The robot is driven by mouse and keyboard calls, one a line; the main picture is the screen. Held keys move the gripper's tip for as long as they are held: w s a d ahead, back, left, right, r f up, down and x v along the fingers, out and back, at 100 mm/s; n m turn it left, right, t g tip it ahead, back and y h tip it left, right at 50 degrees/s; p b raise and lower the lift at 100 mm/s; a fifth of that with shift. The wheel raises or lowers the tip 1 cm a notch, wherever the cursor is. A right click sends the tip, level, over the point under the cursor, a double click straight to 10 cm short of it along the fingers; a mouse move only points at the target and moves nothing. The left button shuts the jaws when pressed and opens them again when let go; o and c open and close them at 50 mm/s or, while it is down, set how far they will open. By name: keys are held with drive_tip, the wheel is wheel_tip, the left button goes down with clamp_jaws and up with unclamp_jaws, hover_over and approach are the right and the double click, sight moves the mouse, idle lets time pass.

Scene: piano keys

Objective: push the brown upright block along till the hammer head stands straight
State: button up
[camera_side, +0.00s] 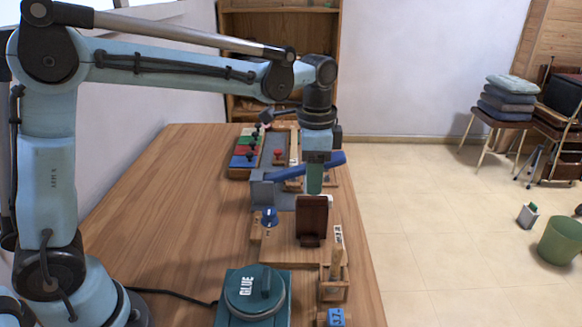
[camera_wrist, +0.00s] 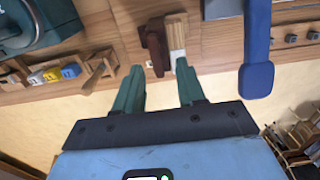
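The brown upright block (camera_side: 312,216) stands on a wooden board near the table's right edge in the side view. In the wrist view the block (camera_wrist: 154,46) shows from above. A pale wooden piece with a white band (camera_wrist: 177,38), seemingly the hammer head, lies right beside it; I cannot tell whether they touch or how far it tilts. In the side view this piece is mostly hidden behind the block. My gripper (camera_side: 314,190) hangs above and just behind the block. In the wrist view my gripper (camera_wrist: 158,67) has its green fingers apart, with nothing held between them.
A blue lever (camera_side: 290,172) on a grey vise lies close to my gripper. A blue knob (camera_side: 269,217) stands left of the block. The table's left part is clear.

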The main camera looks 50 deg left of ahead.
wheel_tip(320, 180, up, 8)
drive_tip(key=shift+r, duration=0.25)
idle(0.4)
drive_tip(key=s+a+f+n+t, duration=0.3)
drive_tip(key=s+f+n, duration=0.1)
drive_tip(key=s, duration=0.2)
drive_tip(key=s+a+f+n+t, duration=0.3)
drive_tip(key=s+f+n+t, duration=0.1)
drive_tip(key=s, duration=0.3)
drive_tip(key=shift+s+f+n, duration=0.15)
drive_tip(key=shift+f+n, duration=0.35)
drive_tip(key=shift+f, duration=0.15)
idle(0.6)
